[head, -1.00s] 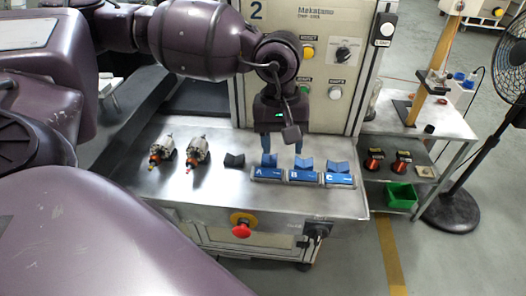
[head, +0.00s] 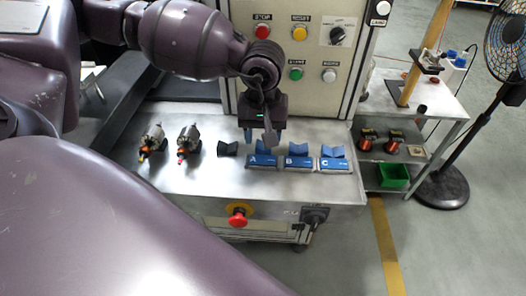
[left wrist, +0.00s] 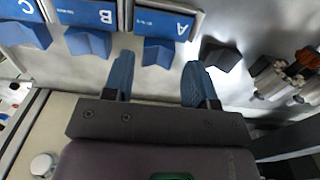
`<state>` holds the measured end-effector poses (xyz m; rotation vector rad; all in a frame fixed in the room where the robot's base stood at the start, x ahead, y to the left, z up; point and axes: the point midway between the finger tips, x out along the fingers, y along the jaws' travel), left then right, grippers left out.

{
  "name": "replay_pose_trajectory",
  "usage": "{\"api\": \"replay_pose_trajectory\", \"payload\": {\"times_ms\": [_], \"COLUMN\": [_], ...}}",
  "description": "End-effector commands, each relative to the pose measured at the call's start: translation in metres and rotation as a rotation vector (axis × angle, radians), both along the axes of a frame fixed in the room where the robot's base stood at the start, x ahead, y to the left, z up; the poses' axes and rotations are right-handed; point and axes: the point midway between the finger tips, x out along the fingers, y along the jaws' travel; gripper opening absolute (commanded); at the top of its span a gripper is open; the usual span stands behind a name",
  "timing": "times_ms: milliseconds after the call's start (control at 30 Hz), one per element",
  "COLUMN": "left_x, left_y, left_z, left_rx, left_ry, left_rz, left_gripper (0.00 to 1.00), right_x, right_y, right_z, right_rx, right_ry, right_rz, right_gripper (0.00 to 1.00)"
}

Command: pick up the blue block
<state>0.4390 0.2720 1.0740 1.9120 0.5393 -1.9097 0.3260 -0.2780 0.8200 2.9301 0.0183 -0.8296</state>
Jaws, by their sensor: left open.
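Three blue V-shaped blocks stand behind blue holders lettered A, B and C: the block at A (head: 264,147), the one at B (head: 298,149) and the one at C (head: 333,152). My left gripper (head: 260,137) is open and empty, just behind and above the A block. In the left wrist view, the A block (left wrist: 160,52) lies ahead of the gap between the blue fingertips (left wrist: 158,72), with no finger seen touching it. The B block (left wrist: 88,42) is outside the fingers. My right gripper is out of view.
A dark V-block (head: 228,149) and two motor armatures (head: 189,144) stand left of the A holder (head: 262,162) on the metal table (head: 210,184). A control panel (head: 300,100) rises behind the gripper. The front strip of the table is clear.

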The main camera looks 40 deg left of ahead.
Motion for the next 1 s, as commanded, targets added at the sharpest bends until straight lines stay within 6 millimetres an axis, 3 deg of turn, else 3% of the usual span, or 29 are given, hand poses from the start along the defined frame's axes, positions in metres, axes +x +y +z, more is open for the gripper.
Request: {"api": "replay_pose_trajectory", "payload": {"times_ms": [233,567,833,1000], "left_x": [0.001,0.001,0.001,0.001], "left_y": [0.000,0.000,0.000,0.000], "left_z": [-0.032,-0.038,-0.038,-0.038], "left_rx": [0.001,0.000,0.000,0.000], "left_ry": [0.003,0.000,0.000,0.000], "left_rz": [0.001,0.001,0.001,0.001], "left_gripper": [0.52,0.52,0.12,0.11], "right_x": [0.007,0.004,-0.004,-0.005], "right_y": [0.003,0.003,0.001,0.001], "right_z": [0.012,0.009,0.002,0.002], "right_rx": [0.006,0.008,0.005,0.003], "right_ry": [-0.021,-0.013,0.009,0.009], "right_rz": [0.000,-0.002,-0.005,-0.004], "right_gripper": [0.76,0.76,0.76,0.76]}}
